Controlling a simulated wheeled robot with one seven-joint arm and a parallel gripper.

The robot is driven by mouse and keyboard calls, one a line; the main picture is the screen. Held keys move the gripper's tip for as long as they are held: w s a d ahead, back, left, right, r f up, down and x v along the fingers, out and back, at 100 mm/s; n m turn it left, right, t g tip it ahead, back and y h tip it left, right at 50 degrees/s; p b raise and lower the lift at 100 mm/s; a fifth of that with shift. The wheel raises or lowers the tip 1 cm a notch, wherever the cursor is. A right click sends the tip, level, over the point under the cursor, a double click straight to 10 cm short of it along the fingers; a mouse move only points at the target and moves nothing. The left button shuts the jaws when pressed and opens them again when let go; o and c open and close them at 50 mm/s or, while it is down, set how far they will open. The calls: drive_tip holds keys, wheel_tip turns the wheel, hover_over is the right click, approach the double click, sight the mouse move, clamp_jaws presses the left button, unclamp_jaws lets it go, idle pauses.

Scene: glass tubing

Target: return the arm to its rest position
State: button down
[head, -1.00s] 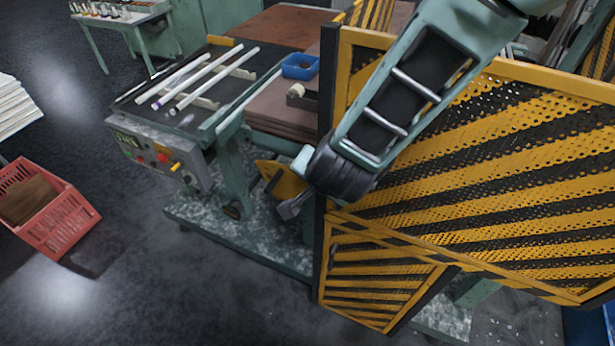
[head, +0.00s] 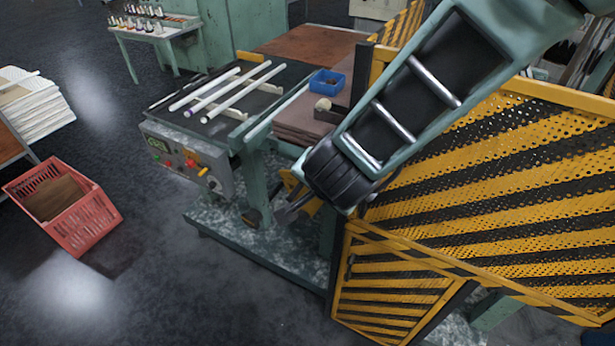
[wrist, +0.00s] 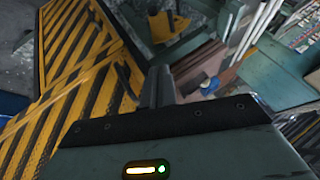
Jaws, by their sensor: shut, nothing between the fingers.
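My arm (head: 410,105) reaches down from the upper right in the head view, its dark wrist joint in front of the edge of the striped guard. My gripper (wrist: 157,72) shows in the wrist view with its two dark fingers together and nothing between them. It points toward the gap between the striped guard and the bench. In the head view the gripper is largely hidden behind the wrist joint, so its distance to the guard cannot be told.
The yellow-black guard (head: 490,190) stands close beside my arm. A red crate (head: 85,215) stands on the floor at left. The floor in front of the bench is clear.

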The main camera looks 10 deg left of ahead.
drive_tip(key=s+r+n+g+y+b, duration=0.2)
drive_tip(key=s+r+n+y+b, duration=0.1)
drive_tip(key=s+n+b, duration=0.3)
drive_tip(key=s+d+f+n+g+h+b, duration=0.1)
drive_tip(key=s+d+f+n+b, duration=0.1)
drive_tip(key=s+d, duration=0.2)
drive_tip(key=s+d+f+n+g+h+b, duration=0.2)
drive_tip(key=s+d+f+b, duration=0.1)
drive_tip(key=d, duration=0.7)
drive_tip(key=s+d+f+n+g+h+b, duration=0.1)
drive_tip(key=s+d+f+n+h+b, duration=0.1)
drive_tip(key=s+d, duration=0.3)
drive_tip(key=d+b, duration=0.1)
drive_tip(key=d, duration=0.2)
drive_tip(key=shift+s+f+g, duration=0.25)
drive_tip(key=shift+f+g, duration=0.1)
drive_tip(key=shift+g, duration=0.05)
drive_tip(key=shift+d, duration=0.1)
